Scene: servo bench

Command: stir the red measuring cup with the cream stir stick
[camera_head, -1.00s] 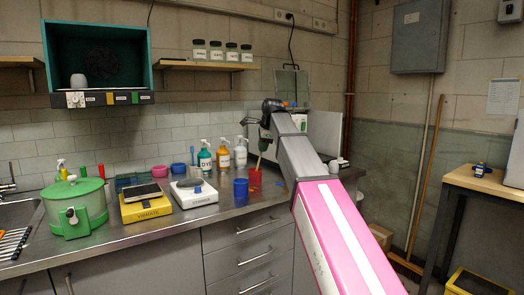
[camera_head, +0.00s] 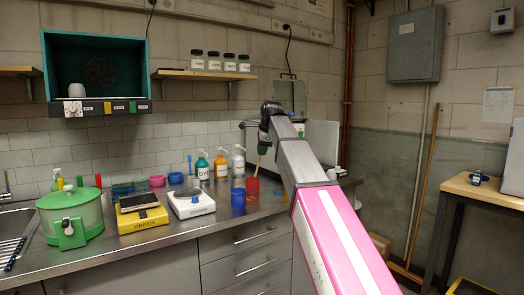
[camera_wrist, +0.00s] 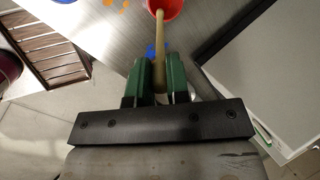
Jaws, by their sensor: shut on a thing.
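The red measuring cup (camera_head: 252,187) stands upright on the steel bench beside a blue cup. My gripper (camera_wrist: 160,82) is shut on the cream stir stick (camera_wrist: 159,40), between its green fingers. In the wrist view the stick runs from the fingers up to the red cup (camera_wrist: 167,6), and its far end lies within the cup's opening. In the head view the stick (camera_head: 258,164) slants down to the cup from my gripper (camera_head: 262,146). The cup's contents are hidden.
A blue cup (camera_head: 238,199) stands just left of the red one. Pump bottles (camera_head: 221,166), a white scale (camera_head: 191,205), a yellow vibrating plate (camera_head: 143,220) and a green lidded pot (camera_head: 70,217) stand further left. Orange and blue spots mark the bench.

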